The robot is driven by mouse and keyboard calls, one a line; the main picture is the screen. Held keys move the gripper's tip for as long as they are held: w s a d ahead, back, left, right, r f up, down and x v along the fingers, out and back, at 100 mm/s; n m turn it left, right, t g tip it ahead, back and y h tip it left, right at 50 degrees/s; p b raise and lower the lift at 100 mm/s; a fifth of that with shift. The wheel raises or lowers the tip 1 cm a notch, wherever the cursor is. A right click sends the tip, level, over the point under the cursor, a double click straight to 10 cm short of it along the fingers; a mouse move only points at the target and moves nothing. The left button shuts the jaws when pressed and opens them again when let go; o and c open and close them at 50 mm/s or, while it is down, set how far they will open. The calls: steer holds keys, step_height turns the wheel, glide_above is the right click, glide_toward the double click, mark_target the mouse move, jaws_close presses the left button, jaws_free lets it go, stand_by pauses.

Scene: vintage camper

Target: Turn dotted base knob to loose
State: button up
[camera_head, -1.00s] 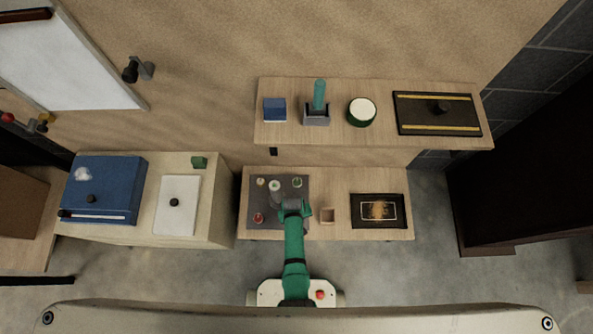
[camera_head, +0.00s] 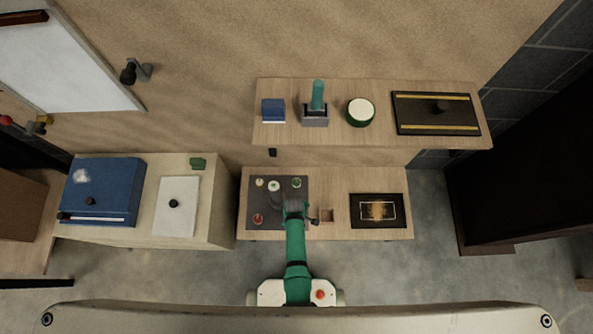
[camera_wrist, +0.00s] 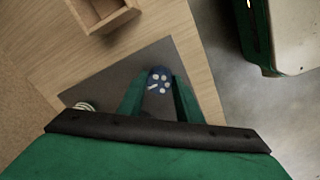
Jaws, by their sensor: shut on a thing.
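The dotted knob (camera_wrist: 158,80) is dark blue with white dots and a short white mark. In the wrist view it sits between the two green fingers of my gripper (camera_wrist: 159,95), which is shut on it. In the head view my gripper (camera_head: 296,208) is over the right front part of the grey base plate (camera_head: 255,198), and my arm hides the dotted knob there. The grey plate also shows in the wrist view (camera_wrist: 105,82).
On the plate stand a red knob (camera_head: 258,218), a cream knob (camera_head: 260,182), a green-ringed knob (camera_head: 296,182) and a pale upright post (camera_head: 274,186). A dark framed panel (camera_head: 378,224) lies farther right.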

stand_by(0.5)
steer(key=o, duration=0.9)
steer(key=shift+w, duration=0.1)
steer(key=shift+c, duration=0.2)
steer(key=shift+o, duration=0.9)
step_height(320, 180, up, 11)
steer(key=shift+s+a, duration=0.15)
steer(key=shift+s, duration=0.15)
steer(key=shift+s+a+f, duration=0.1)
steer(key=shift+s+f, duration=0.05)
